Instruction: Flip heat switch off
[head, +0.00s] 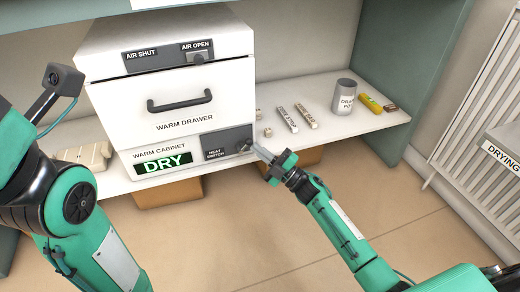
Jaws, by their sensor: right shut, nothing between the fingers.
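The white warm cabinet (165,153) stands on a shelf, with a green sign reading DRY on its front. A grey panel labelled HEAT SWITCH (217,144) is at the right of that front. The dark switch knob (243,147) sits at the panel's right end, partly hidden near my fingertips. My right gripper (261,152) is shut and empty, with its fingertips close to the knob at the lower right. I cannot tell whether they touch it. My left arm fills the left edge, and its fingers do not show.
Above is the warm drawer (185,122) with a dark handle (179,103) and an air slider panel (168,56). On the shelf (330,130) to the right lie labelled sticks (288,118), a grey pot (344,97) and a yellow item (370,103). A white radiator (470,110) stands far right.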

